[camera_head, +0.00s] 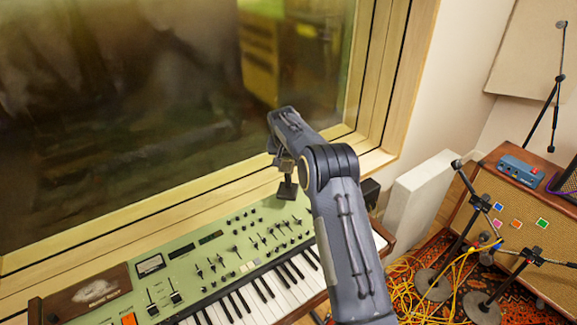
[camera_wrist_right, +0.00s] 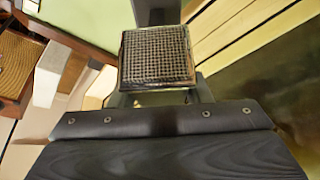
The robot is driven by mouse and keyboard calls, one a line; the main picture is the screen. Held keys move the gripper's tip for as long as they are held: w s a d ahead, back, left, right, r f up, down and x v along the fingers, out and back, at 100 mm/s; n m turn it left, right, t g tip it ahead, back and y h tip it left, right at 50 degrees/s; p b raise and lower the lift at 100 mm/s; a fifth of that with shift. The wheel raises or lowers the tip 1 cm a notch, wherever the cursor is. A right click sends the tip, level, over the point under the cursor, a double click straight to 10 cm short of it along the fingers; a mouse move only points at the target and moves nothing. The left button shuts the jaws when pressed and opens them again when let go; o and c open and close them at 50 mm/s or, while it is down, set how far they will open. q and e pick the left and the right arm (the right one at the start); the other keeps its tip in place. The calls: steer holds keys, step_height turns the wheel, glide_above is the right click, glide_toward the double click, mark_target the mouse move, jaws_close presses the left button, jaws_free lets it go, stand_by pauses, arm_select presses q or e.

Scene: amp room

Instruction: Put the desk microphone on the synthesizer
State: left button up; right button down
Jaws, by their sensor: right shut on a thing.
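The synthesizer (camera_head: 185,240) has a pale green panel with sliders, knobs and piano keys, and stands below the window. The desk microphone (camera_head: 287,189) shows its dark square base at the synthesizer's far right corner; I cannot tell whether the base touches the panel. My right gripper (camera_head: 281,160) is shut on the microphone from above, partly hidden by my own arm. In the right wrist view the microphone's square metal grille (camera_wrist_right: 157,57) sits between the fingers (camera_wrist_right: 160,98), and the green synthesizer panel (camera_wrist_right: 98,22) shows behind it. My left gripper is out of view.
A wooden window frame (camera_head: 190,205) runs behind the synthesizer. A small black box (camera_head: 370,191) and a white panel (camera_head: 418,192) stand to its right. Farther right are microphone stands (camera_head: 433,283), yellow cables (camera_head: 405,295) and an amplifier (camera_head: 512,215) with a blue pedal (camera_head: 521,170).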

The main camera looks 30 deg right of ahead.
mark_target(288, 175)
steer(key=shift+w+d+f, duration=0.15)
steer(key=shift+f, duration=0.1)
step_height(288, 175, down, 2)
steer(key=shift+f+p, duration=0.15)
steer(key=shift+p, duration=0.55)
steer(key=shift+f, duration=0.25)
steer(key=shift+f, duration=0.2)
steer(key=c, duration=0.8)
jaws_free()
steer(key=shift+o, duration=0.2)
